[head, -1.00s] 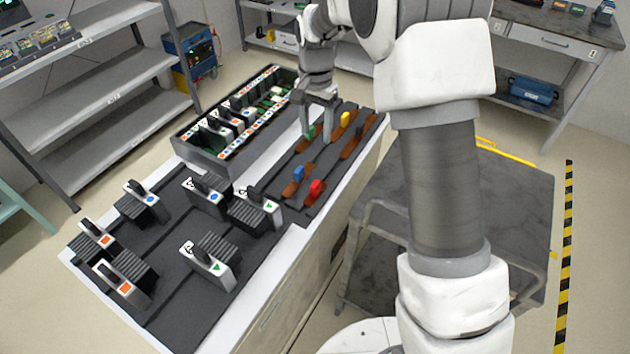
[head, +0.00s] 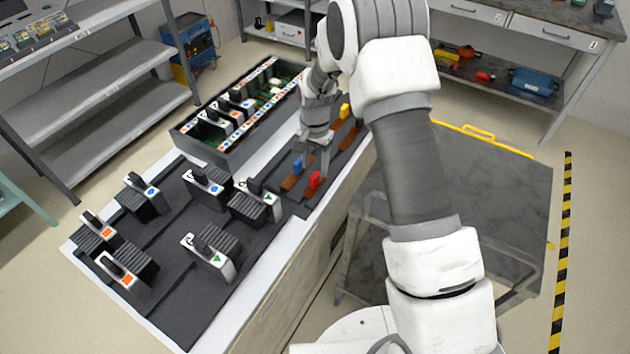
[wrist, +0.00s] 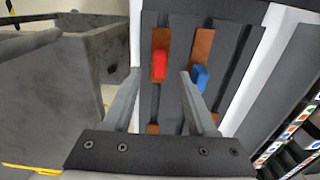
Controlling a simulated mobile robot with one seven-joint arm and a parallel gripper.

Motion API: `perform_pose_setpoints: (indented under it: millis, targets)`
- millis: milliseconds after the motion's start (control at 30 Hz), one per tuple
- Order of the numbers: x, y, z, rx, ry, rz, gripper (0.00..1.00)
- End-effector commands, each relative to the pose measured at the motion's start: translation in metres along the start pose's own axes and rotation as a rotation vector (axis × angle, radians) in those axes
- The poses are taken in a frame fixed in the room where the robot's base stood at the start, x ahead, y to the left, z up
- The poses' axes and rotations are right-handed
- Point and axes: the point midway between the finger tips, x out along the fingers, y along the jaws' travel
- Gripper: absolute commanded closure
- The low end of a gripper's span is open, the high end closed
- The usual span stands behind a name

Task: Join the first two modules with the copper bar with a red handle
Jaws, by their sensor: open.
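The copper bar with the red handle (head: 314,181) lies on the dark mat at the near end of the bars, and its red handle also shows in the wrist view (wrist: 159,66). My gripper (head: 317,158) is open above and just behind it, pointing down. In the wrist view the red handle appears between the two open fingers, with no contact visible. Black modules (head: 222,119) stand in the open rack (head: 196,150) at the back; which are the first two I cannot tell.
A blue-handled copper bar (head: 297,165) lies close beside the red one, near my right finger in the wrist view. A yellow handle (head: 344,111) shows farther back. Several labelled modules (head: 210,253) stand on the mat (head: 165,265). A grey cart (head: 500,200) is at the right.

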Motion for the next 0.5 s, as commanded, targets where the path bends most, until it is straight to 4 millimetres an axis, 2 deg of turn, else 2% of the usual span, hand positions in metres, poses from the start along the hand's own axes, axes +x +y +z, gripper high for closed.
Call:
perform_pose_setpoints:
  millis: [100,200,467,500]
  targets:
    - [0.019,0.001,0.001,0.000,-0.002,0.002,0.43]
    - [0.028,0.001,0.001,0.001,-0.002,0.001,0.43]
    - [0.031,0.001,0.001,0.000,0.000,0.000,0.43]
    - [0.031,0.001,0.001,0.000,0.000,0.000,0.46]
